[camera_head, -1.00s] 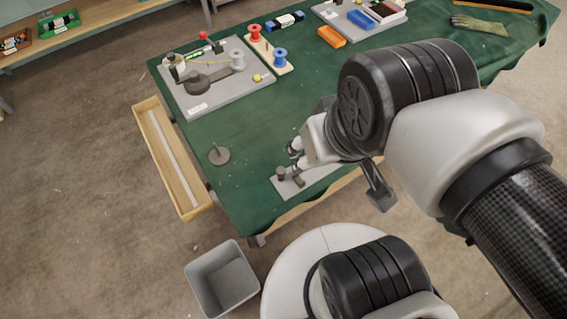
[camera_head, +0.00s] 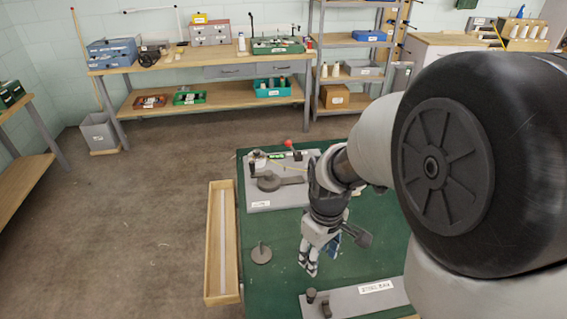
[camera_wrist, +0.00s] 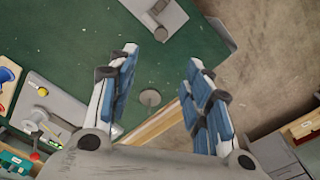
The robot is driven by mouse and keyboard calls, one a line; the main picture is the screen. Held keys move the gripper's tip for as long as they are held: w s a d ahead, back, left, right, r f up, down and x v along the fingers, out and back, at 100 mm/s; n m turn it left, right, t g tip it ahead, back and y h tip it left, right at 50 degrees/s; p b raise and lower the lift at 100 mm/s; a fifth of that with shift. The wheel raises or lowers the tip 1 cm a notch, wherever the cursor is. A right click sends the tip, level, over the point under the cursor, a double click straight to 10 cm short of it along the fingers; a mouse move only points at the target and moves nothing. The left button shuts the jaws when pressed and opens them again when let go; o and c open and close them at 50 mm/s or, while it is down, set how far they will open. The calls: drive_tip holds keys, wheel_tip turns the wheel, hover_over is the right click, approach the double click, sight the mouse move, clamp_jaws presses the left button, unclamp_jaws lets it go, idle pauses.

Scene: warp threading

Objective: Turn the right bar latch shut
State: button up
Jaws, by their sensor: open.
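A grey bar plate (camera_head: 345,303) with a white label lies at the near edge of the green table. A dark round knob (camera_head: 311,295) and a dark latch-like piece (camera_head: 326,309) stand at its left end. My arm hides its right end, so I cannot make out the right bar latch or how it is turned. The plate also shows partly at the top of the wrist view (camera_wrist: 172,16). My gripper (camera_head: 308,268) is open and empty, pointing down over the mat beyond the plate, apart from it. Its blue-padded fingers (camera_wrist: 165,100) are spread in the wrist view.
A round dark base with a peg (camera_head: 261,254) stands on the mat left of my gripper. A grey board (camera_head: 262,203) with a lever and a red knob lies at the far left. A wooden tray (camera_head: 212,245) runs along the table's left side. Mat between is clear.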

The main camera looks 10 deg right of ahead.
sight(311, 292)
drive_tip(key=shift+n, duration=0.3)
drive_tip(key=f+b, duration=0.3)
drive_tip(key=f, duration=0.6)
drive_tip(key=f+b, duration=0.2)
drive_tip(key=f, duration=0.8)
drive_tip(key=shift+w+a+b, duration=0.15)
drive_tip(key=shift+w+b, duration=0.05)
drive_tip(key=shift+b, duration=0.2)
drive_tip(key=shift+r, duration=0.1)
drive_tip(key=shift+c, duration=0.5)
clamp_jaws()
